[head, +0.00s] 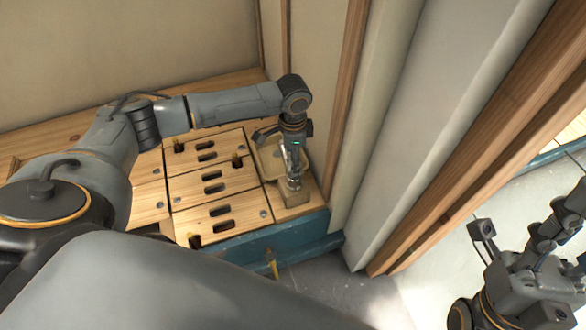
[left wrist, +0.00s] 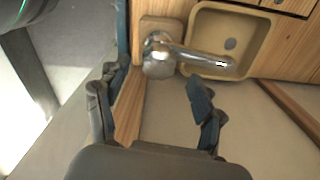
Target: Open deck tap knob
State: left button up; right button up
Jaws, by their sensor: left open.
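The chrome deck tap (left wrist: 160,58) stands on a square tan block (left wrist: 152,24) in the left wrist view. Its rounded top faces the camera, and its arm points right over a small tan basin (left wrist: 262,45). In the head view the tap (head: 293,180) is partly hidden beneath my left gripper (head: 292,150), which points down over it. In the left wrist view my left gripper (left wrist: 158,74) is open, with its fingers apart on either side of the tap's near side. Contact cannot be told. My right gripper (head: 530,218) is at the lower right, fingers apart and empty, away from the tap.
A wooden counter (head: 152,206) with slotted panels and small brass fittings lies left of the tap. A blue front edge (head: 262,242) runs below it. A wooden post (head: 347,100) and pale wall panels (head: 440,120) rise close on the right.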

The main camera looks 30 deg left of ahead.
pick_arm(q)
notch_tip(320, 180, down, 4)
jog(key=shift+f+b, duration=0.2)
jog(key=shift+b, duration=0.5)
jog(key=shift+c, duration=0.5)
jog(key=c, duration=1.1)
